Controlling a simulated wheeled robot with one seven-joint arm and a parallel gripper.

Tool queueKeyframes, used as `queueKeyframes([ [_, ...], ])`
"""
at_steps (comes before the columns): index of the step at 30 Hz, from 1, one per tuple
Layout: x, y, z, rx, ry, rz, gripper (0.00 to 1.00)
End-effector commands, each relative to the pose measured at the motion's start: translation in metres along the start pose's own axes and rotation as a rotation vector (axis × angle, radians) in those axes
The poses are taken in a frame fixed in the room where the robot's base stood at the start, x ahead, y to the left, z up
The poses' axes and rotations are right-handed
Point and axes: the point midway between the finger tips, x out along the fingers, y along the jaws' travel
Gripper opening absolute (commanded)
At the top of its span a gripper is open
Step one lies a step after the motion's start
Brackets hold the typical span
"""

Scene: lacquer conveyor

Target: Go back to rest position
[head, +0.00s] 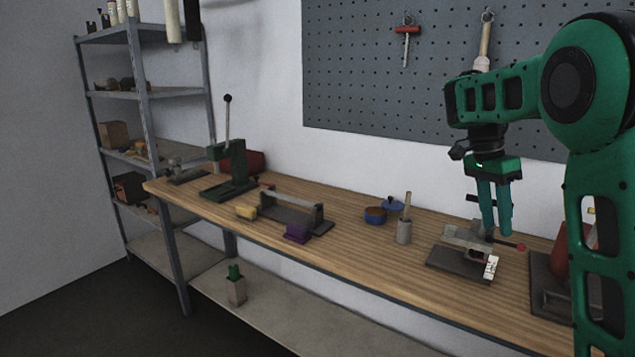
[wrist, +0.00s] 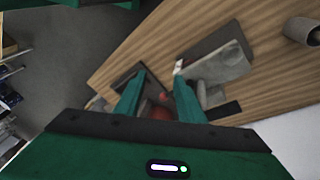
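My green arm reaches in from the right in the head view. My gripper (head: 496,228) points down above the right part of the wooden workbench (head: 345,240), over a dark-based fixture (head: 452,262) with a metal part and a small white block. In the wrist view the two teal fingers of my gripper (wrist: 157,90) stand apart with a gap between them. I see nothing held in the gap. The fixture (wrist: 215,65) shows beyond the fingers, to the right. Whether the fingertips clear the fixture is hard to tell.
A red device (head: 562,262) stands right of the fixture, partly behind my arm. A grey cup with a wooden stick (head: 404,232), a blue pot (head: 375,215), a purple block (head: 297,233) and a green press (head: 230,170) stand to the left. A pegboard (head: 370,80) hangs behind.

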Motion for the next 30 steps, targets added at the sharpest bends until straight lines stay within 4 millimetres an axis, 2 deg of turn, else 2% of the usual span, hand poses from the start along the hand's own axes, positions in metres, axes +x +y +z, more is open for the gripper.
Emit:
queueKeyframes([
  [1,0.007,0.023,-0.011,-0.038,-0.022,-0.003,0.35],
  [5,0.028,0.072,-0.026,-0.161,-0.063,-0.018,0.35],
  [11,0.062,0.147,-0.027,-0.353,-0.112,-0.069,0.35],
  [17,0.098,0.216,-0.005,-0.545,-0.138,-0.142,0.35],
  [21,0.124,0.258,0.021,-0.674,-0.141,-0.199,0.35],
  [24,0.14,0.28,0.04,-0.751,-0.136,-0.235,0.35],
  [30,0.16,0.304,0.068,-0.845,-0.124,-0.279,0.35],
])
